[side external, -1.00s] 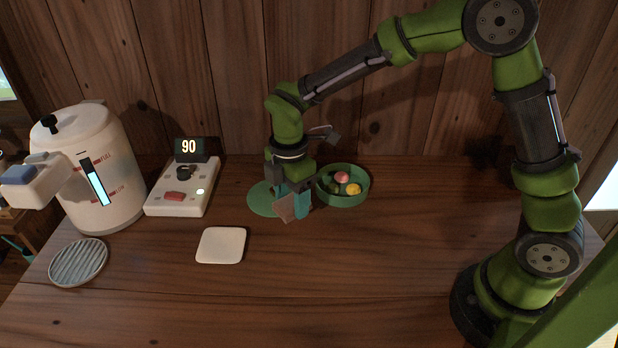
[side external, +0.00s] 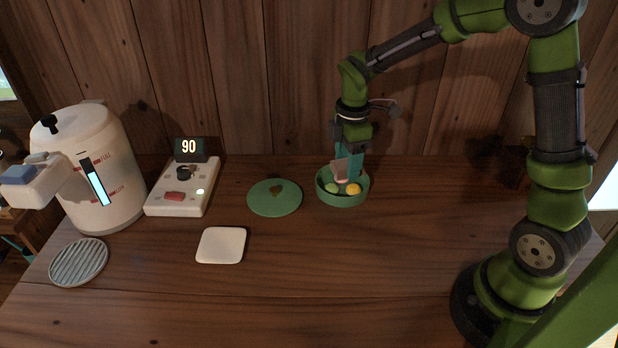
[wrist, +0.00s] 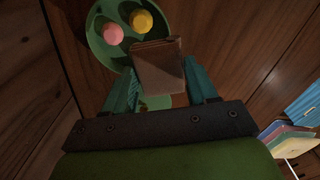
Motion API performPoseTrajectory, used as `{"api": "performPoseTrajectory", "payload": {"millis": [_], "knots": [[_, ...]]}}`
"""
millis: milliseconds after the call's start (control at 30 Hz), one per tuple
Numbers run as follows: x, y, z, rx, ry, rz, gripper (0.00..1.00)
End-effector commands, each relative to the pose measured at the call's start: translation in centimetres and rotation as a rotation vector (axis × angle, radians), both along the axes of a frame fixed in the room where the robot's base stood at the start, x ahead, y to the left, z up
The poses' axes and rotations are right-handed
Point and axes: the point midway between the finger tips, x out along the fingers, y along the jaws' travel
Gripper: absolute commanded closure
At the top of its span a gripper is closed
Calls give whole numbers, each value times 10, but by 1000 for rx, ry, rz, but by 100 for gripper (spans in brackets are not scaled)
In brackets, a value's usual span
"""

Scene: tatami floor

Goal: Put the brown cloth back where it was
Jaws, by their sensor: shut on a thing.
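The brown cloth (wrist: 158,66) is a small folded brownish piece between my fingers in the wrist view. In the side view the cloth (side external: 337,172) shows small at my fingertips. My gripper (side external: 349,166) is shut on it, pointing down over the back of the green bowl (side external: 343,200). I cannot tell whether the cloth touches the bowl or the balls in it. In the wrist view the bowl (wrist: 94,42) is partly hidden by the cloth.
The bowl holds a yellow ball (side external: 353,189), a green ball (side external: 331,187) and a pink ball (wrist: 113,33). A white square pad (side external: 221,245), a ribbed round coaster (side external: 78,262), a control box (side external: 182,190) and a white kettle (side external: 95,170) stand left. The table's right-centre is clear.

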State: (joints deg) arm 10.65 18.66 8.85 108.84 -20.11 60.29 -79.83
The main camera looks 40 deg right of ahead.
Motion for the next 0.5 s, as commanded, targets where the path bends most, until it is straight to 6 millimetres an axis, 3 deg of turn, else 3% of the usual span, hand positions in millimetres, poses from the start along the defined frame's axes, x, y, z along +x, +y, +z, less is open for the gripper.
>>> {"api": "performPoseTrajectory", "payload": {"millis": [33,200,333,500], "knots": [[-13,-27,1,0,1,-70,71],[-57,-87,-1,0,5,-244,71],[-87,-109,-6,3,11,-327,71],[-104,-108,-22,10,28,-334,71]]}}
